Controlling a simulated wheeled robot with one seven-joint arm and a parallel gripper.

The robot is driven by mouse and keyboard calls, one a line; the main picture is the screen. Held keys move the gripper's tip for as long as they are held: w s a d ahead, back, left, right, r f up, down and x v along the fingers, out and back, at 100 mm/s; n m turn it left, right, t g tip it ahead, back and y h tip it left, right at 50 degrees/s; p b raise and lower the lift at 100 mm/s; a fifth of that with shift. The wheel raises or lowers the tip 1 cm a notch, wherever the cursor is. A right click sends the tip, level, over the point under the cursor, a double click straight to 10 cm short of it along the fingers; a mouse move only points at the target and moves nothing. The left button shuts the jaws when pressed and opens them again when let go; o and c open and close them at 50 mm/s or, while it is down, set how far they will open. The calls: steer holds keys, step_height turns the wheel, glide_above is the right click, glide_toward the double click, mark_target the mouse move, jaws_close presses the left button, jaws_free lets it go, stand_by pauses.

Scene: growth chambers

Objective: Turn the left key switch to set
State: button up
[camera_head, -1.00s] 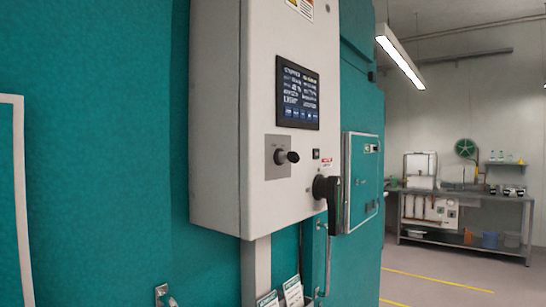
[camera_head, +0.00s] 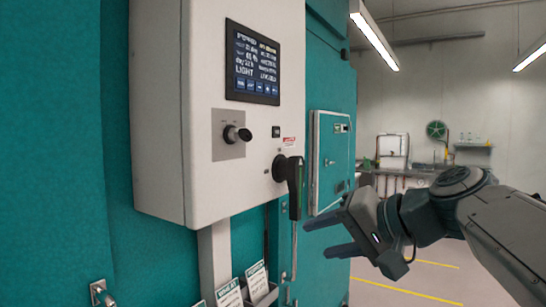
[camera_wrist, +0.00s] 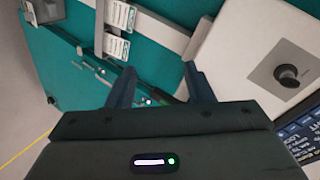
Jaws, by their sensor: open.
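A key switch (camera_head: 240,134) with a dark knob sits on a grey square plate (camera_head: 222,146) on the front of the white control box (camera_head: 160,110), below the screen. The knob points sideways to the right; position marks are too small to read. It also shows at the upper right of the wrist view (camera_wrist: 287,76). My gripper (camera_head: 316,239) is open and empty. It is to the right of and below the switch, apart from it, in front of the teal chamber. Its two fingers show in the wrist view (camera_wrist: 160,70), with nothing between them.
A black rotary handle (camera_head: 292,180) juts from the box's lower right, close above my fingers. A lit screen (camera_head: 252,65) is above the switch. Cards in holders (camera_head: 229,296) hang below the box. A teal door (camera_head: 328,160) and a distant workbench are to the right.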

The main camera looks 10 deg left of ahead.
mark_target(252, 135)
step_height(252, 135, up, 16)
steer(key=a+n+y, duration=0.3)
steer(key=y, duration=0.3)
steer(key=p+x, duration=0.4)
steer(key=x, duration=0.9)
steer(key=shift+a+r, duration=0.15)
steer(key=shift+m, duration=0.3)
steer(key=c, duration=1)
